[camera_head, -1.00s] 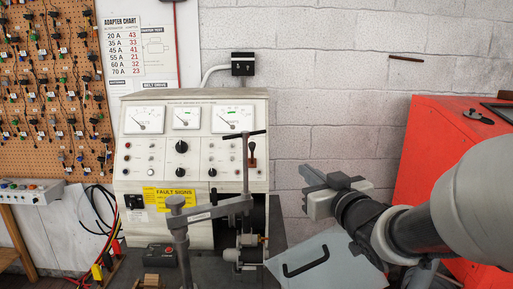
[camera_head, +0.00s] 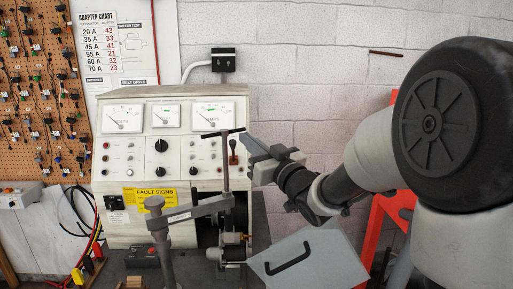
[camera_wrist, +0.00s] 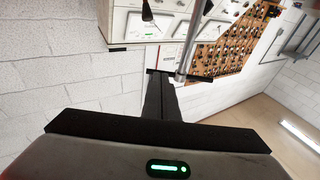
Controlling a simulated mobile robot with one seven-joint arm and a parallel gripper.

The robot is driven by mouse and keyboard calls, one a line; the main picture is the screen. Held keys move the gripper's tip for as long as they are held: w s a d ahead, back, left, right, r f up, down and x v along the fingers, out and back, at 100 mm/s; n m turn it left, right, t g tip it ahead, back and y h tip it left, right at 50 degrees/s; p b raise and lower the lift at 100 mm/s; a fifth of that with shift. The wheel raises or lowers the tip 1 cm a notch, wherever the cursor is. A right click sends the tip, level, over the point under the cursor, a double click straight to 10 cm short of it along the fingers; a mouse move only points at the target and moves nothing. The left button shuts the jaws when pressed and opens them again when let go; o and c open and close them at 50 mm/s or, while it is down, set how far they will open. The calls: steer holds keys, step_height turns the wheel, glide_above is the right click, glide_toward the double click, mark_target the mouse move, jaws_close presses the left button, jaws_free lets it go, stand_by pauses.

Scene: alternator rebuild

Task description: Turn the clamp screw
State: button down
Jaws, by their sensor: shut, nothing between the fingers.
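The clamp screw (camera_head: 226,165) is an upright grey rod with a dark cross bar (camera_head: 222,133) at its top. It passes through the end of the grey clamp arm (camera_head: 190,212) in front of the test bench. My gripper (camera_head: 247,143) is shut and empty, just right of the cross bar's right end. In the wrist view, the closed dark fingers (camera_wrist: 161,85) point at the cross bar (camera_wrist: 199,80), with the screw rod (camera_wrist: 190,40) just to the right. Whether the fingertips touch the bar cannot be told.
The test bench (camera_head: 130,149) with its meters stands behind the clamp. An alternator-like part (camera_head: 230,252) sits below the screw. Open air lies before the wall.

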steer(key=shift+x, duration=1.05)
